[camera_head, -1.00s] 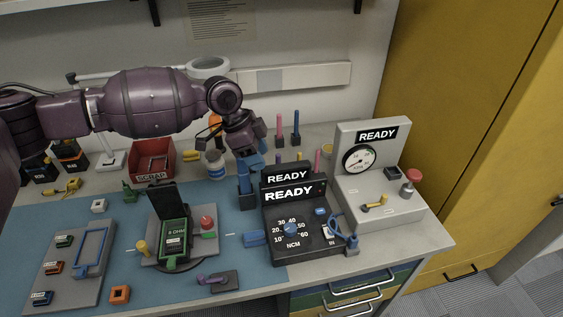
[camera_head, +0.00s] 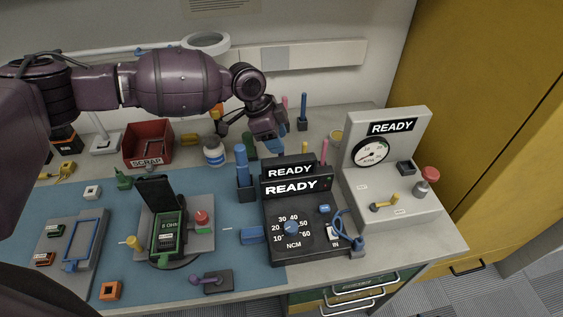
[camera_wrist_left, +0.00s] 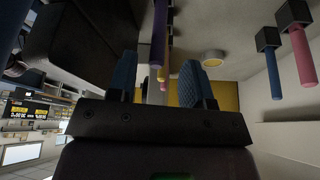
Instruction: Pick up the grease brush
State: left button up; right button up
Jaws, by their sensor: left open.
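My left gripper (camera_head: 272,142) is open above the back of the bench, behind the black READY unit. Its blue fingers also show in the left wrist view (camera_wrist_left: 158,82). I cannot tell which of the handled tools is the grease brush. A pink handle (camera_head: 285,102) behind the gripper is partly covered, and a blue handle (camera_head: 303,106) stands upright in a dark block beside it. Another pink handle (camera_head: 324,150) stands behind the black unit. In the wrist view, a purple handle (camera_wrist_left: 158,30) lies in line with the gap between the fingers, apparently not gripped. My right gripper is out of view.
The black READY unit (camera_head: 300,250) and the grey gauge unit (camera_head: 390,200) stand close by. Blue handles (camera_head: 241,160) rise from a dark holder left of the unit. A red scrap bin (camera_head: 148,145) and a white-and-blue jar (camera_head: 214,152) are to the left.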

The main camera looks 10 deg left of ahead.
pick_arm(q)
jog(key=shift+x, duration=2.6)
jog(key=shift+s, duration=0.2)
grip_shut()
